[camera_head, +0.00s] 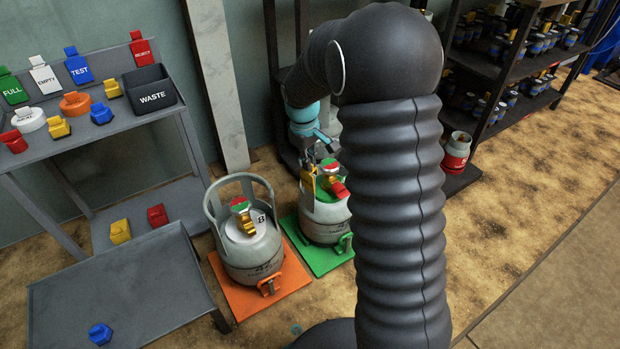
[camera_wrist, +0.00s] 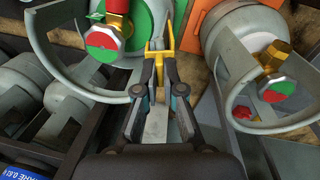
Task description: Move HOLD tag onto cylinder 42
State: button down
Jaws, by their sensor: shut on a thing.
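My gripper (camera_wrist: 160,75) is shut on a yellow tag (camera_wrist: 161,48), likely the HOLD tag; no lettering on it is readable. In the wrist view the tag is beside a cylinder's green collar (camera_wrist: 140,30) and red-and-green valve top (camera_wrist: 103,38). In the head view my gripper is over the grey cylinder (camera_head: 325,215) on the green scale; I cannot tell whether the tag touches it. A second grey cylinder (camera_head: 250,255) stands upright on the orange scale with a small white label. Neither cylinder's number reads clearly as 42. My arm hides part of the right cylinder.
The left bench (camera_head: 90,135) carries FULL, EMPTY, TEST and REJECT tags, loose clips and a WASTE bin (camera_head: 150,95). A lower tray (camera_head: 130,290) holds a blue clip. A red-and-grey cylinder (camera_head: 456,152) and dark shelving (camera_head: 500,70) stand right. Floor at right is clear.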

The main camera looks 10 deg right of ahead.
jog(key=shift+r+p, duration=1)
jog(key=shift+r, duration=0.45)
